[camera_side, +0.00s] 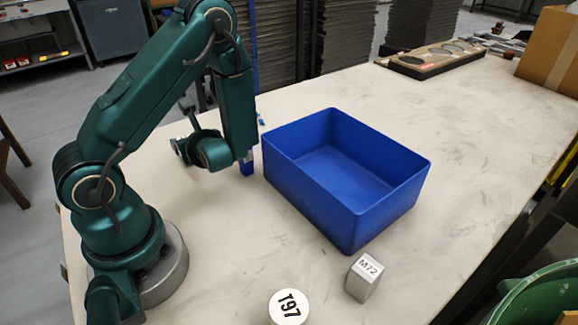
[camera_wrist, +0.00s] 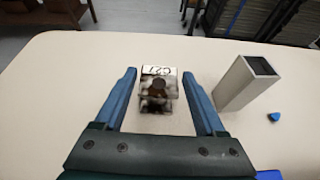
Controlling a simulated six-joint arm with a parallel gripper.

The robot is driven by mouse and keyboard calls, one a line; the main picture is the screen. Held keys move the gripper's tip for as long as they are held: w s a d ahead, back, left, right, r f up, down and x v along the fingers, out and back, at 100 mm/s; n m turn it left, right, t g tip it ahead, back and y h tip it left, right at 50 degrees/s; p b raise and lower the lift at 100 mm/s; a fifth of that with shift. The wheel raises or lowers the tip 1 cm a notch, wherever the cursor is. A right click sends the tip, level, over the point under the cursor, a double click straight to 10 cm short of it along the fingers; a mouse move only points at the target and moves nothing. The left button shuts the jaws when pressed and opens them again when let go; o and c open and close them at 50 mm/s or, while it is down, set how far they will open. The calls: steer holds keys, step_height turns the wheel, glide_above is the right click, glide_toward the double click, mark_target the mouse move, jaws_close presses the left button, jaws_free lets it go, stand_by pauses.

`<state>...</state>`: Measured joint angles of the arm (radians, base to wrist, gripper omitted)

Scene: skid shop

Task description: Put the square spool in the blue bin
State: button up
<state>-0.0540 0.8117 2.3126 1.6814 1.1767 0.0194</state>
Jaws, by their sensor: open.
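A small part marked C27 (camera_wrist: 158,90), with a pale square plate and a dark round middle, stands on the table in the wrist view; it may be the square spool, but I cannot tell for sure. My gripper (camera_wrist: 160,74) is open, its two blue fingers to the left and right of this part in the picture. I see no contact, and the height between them is unclear. In the side view my arm mostly hides this spot. The blue bin (camera_side: 350,225) is empty and stands to the right of my gripper; its corner shows in the wrist view (camera_wrist: 269,175).
A block marked M72 (camera_side: 363,280) and a round-topped part marked T97 (camera_side: 288,308) stand in front of the bin. The table (camera_side: 480,160) is clear right of the bin.

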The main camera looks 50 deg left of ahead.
step_height(320, 180, up, 8)
steer(key=shift+r, duration=0.1)
steer(key=s+f+n+g+h, duration=0.3)
steer(key=s+n+g+h, duration=0.35)
steer(key=n, duration=0.35)
steer(key=w+n+t+h, duration=0.1)
steer(key=w+n+h, duration=0.1)
steer(key=w+a+r+n+t+h, duration=0.1)
steer(key=w+n+t+h, duration=0.1)
steer(key=n, duration=0.1)
steer(key=w+r+n+t+h, duration=0.1)
steer(key=w+n+t+h, duration=0.1)
steer(key=n+h, duration=0.1)
steer(key=shift+w+a+r, duration=0.1)
steer(key=shift+a+r, duration=0.1)
steer(key=shift+a, duration=0.2)
steer(key=shift+w+a+t, duration=0.15)
steer(key=shift+w+t, duration=0.05)
steer(key=shift+t, duration=0.05)
step_height(320, 180, down, 10)
steer(key=shift+r, duration=0.1)
jaws_close()
